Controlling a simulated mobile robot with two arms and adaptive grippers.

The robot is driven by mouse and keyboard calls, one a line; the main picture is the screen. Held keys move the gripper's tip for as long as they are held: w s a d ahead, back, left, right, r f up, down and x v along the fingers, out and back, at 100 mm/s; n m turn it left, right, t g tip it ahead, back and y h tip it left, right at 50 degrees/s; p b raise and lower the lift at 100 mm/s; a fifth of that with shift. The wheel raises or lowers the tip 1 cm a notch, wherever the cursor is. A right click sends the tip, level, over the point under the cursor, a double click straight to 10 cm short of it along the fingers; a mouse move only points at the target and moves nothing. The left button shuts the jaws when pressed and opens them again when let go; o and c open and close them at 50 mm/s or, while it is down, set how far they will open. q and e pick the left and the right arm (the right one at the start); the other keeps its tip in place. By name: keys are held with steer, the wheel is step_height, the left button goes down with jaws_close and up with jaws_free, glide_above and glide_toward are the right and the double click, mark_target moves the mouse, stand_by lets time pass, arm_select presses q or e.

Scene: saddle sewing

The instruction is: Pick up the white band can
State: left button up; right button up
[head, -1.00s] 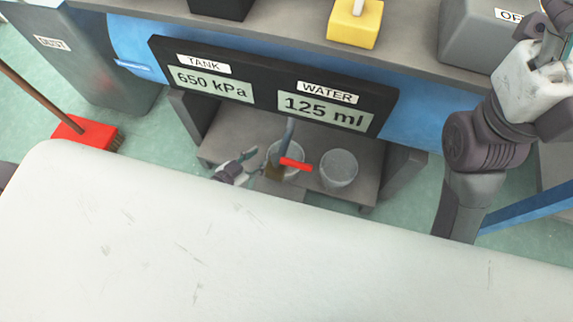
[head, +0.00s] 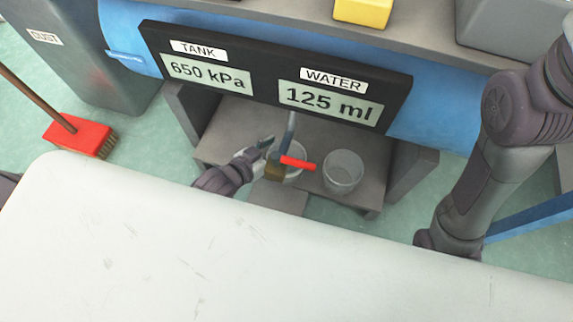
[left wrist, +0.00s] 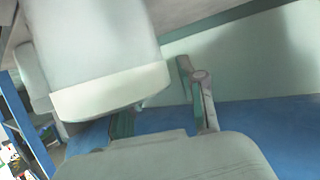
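Two pale translucent cans stand on the low shelf under the displays in the head view. One can (head: 293,176) is partly hidden behind the tap; the other can (head: 343,172) stands clear to its right. I cannot make out a white band on either there. The left wrist view shows a large pale can (left wrist: 95,45) close up with a cream-white band (left wrist: 112,94) at its lower end. My left gripper (head: 267,150) is beside the can at the tap. Its fingers (left wrist: 162,98) are apart, the left one partly hidden by the large can. My right gripper is out of view.
A tap with a red handle (head: 297,162) stands close to my left gripper. Above is the display board (head: 270,85), reading 650 kPa and 125 ml. A white surface (head: 250,250) fills the foreground. A second pale can (left wrist: 33,75) shows in the left wrist view.

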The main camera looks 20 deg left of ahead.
arm_select(q)
jaws_close()
steer(key=shift+r, duration=0.25)
